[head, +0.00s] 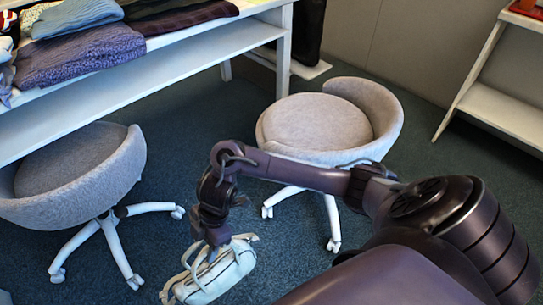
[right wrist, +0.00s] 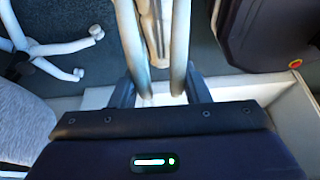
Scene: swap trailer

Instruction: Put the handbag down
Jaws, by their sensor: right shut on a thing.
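The pale white handbag (head: 218,275) is low in the head view, beneath my right gripper (head: 213,236), over the dark carpet. My right gripper is shut on the bag at its upper side. In the right wrist view, two pale strap-like bands (right wrist: 180,40) run up between and past the fingers (right wrist: 162,95). I cannot tell whether the bag touches the floor. My left gripper is not in view.
A grey swivel chair (head: 65,175) stands at left and another (head: 325,125) behind my right arm. A white table (head: 165,72) with folded clothes is at upper left. A white shelf (head: 505,112) is at right. Dark carpet (head: 200,120) lies open between the chairs.

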